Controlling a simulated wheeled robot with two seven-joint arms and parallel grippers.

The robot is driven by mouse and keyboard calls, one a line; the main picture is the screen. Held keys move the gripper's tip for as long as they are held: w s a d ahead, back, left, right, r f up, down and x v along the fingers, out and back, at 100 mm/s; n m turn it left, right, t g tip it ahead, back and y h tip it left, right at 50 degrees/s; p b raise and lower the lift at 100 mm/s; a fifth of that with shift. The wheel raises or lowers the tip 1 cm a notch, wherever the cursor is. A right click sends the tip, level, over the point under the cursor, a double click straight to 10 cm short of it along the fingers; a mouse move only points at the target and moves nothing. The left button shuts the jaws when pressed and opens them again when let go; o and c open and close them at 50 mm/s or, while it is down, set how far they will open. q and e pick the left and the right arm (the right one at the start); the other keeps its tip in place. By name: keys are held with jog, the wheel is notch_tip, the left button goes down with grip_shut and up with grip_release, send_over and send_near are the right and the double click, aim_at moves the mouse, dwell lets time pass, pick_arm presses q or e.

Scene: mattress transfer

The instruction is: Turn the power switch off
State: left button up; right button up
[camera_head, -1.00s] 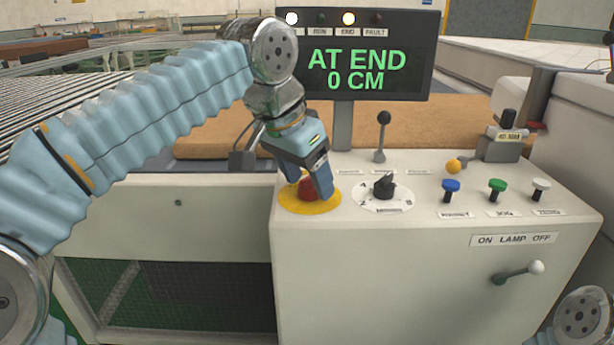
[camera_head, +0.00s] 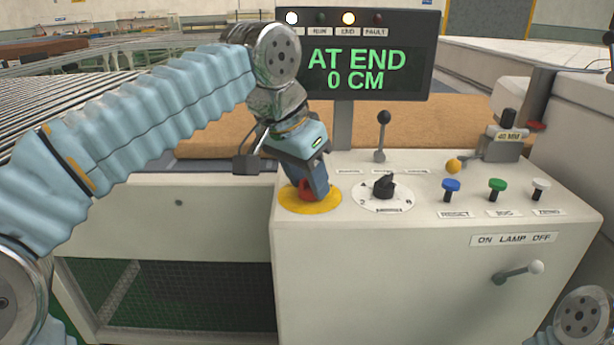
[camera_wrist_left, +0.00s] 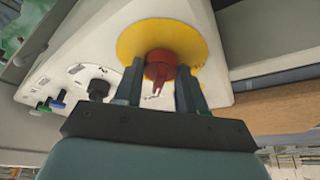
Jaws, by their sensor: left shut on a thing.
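A red power switch (camera_wrist_left: 160,70) sits on a round yellow plate (camera_head: 325,203) at the left end of the white control panel. My left gripper (camera_head: 308,192) reaches down over it and is shut on the red knob. In the left wrist view the two fingers (camera_wrist_left: 158,88) stand on either side of the knob. In the head view the fingers hide most of it. My right gripper is not in view; a rounded metal joint of mine shows at the lower right.
A black selector knob (camera_head: 384,187) is just right of the switch. Blue (camera_head: 451,187), green (camera_head: 497,187) and white (camera_head: 541,186) buttons stand further right. A black-knobbed lever (camera_head: 382,135) rises behind. The display (camera_head: 365,70) reads AT END, 0 CM, with lamps lit.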

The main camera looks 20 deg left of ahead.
pick_arm(q)
jog(key=n, duration=0.2)
jog(key=n+y, duration=0.1)
jog(key=n, duration=0.1)
jog(key=shift+d+t+y, duration=0.15)
jog(key=shift+t+y, duration=0.15)
jog(key=n+y, duration=0.1)
jog(key=n, duration=0.3)
jog(key=shift+d+n+y, duration=0.15)
jog(key=shift+n+y, duration=0.25)
jog(key=n, duration=0.2)
jog(key=n+g+y, duration=0.1)
jog(key=n, duration=0.1)
jog(key=shift+d+n+y, duration=0.1)
jog(key=shift+n+y, duration=0.2)
jog(key=shift+w+n+g+y, duration=0.1)
jog(key=shift+n+g+y, duration=0.2)
jog(key=shift+n, duration=0.7)
jog(key=shift+w+n+g+y, duration=0.1)
jog(key=shift+n+g, duration=0.3)
jog(key=shift+n, duration=0.6)
jog(key=o, duration=1)
